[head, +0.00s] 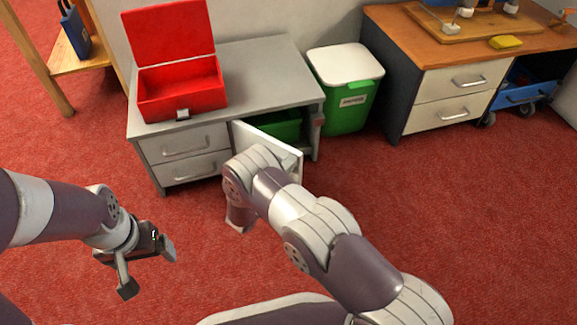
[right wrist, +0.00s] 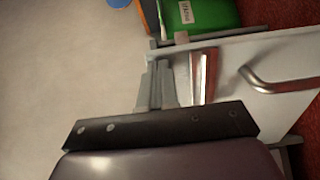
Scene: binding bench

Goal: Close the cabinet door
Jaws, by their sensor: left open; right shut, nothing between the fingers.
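The grey cabinet (head: 255,62) stands against the wall, with two drawers on its left side. Its white door (head: 284,147) stands ajar, swung out from the right compartment, where a green thing (head: 280,125) shows. My right arm crosses in front of the door and hides part of it; the right gripper is hidden in the head view. In the right wrist view, my right gripper (right wrist: 156,84) is shut and empty, close to a white panel (right wrist: 262,58) with a metal handle (right wrist: 275,82); contact cannot be told. My left gripper (head: 147,267) is open and empty above the floor.
An open red box (head: 180,92) stands on the cabinet top. A green bin with a white lid (head: 345,62) stands right of the cabinet. Further right is a wooden-topped desk (head: 430,50) with drawers. Red carpet in front is clear.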

